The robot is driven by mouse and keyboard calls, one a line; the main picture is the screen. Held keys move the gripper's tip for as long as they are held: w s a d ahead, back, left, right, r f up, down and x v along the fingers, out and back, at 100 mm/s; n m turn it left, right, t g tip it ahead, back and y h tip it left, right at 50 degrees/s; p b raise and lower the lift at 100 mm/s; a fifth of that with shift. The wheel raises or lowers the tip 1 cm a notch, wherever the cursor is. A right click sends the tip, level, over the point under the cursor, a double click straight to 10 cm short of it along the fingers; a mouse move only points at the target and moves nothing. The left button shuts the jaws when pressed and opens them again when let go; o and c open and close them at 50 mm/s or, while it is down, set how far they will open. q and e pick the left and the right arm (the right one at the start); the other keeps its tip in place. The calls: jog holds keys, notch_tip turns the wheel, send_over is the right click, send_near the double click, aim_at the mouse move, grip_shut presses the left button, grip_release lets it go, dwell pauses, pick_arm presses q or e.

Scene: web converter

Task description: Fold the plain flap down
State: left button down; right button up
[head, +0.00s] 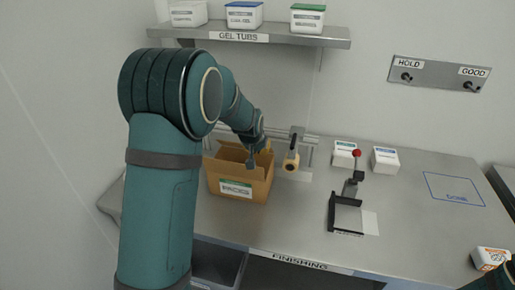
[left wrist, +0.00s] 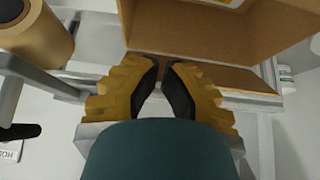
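An open cardboard box (head: 240,189) with a green-and-white label stands on the steel bench in the head view, its flaps standing up or out around the opening. My left gripper (head: 250,163) is at the box's top opening, pointing down. In the left wrist view my left gripper (left wrist: 161,64) has its yellow-and-black fingertips close together, with nothing visible between them. A plain brown flap (left wrist: 225,78) lies just beyond the tips; I cannot tell whether they touch it. The box's inner wall (left wrist: 190,30) shows above.
A tape roll on a holder (head: 291,160) stands close right of the box, and the roll also shows in the left wrist view (left wrist: 35,35). A black fixture with a red knob (head: 346,213) and white tubs (head: 384,160) stand further right. A shelf (head: 300,37) hangs above.

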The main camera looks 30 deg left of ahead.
pick_arm(q)
jog(key=shift+s, duration=0.1)
jog(key=shift+s+d+r+p, duration=0.15)
jog(key=shift+s+r+p, duration=0.2)
jog(key=shift+s+p, duration=0.25)
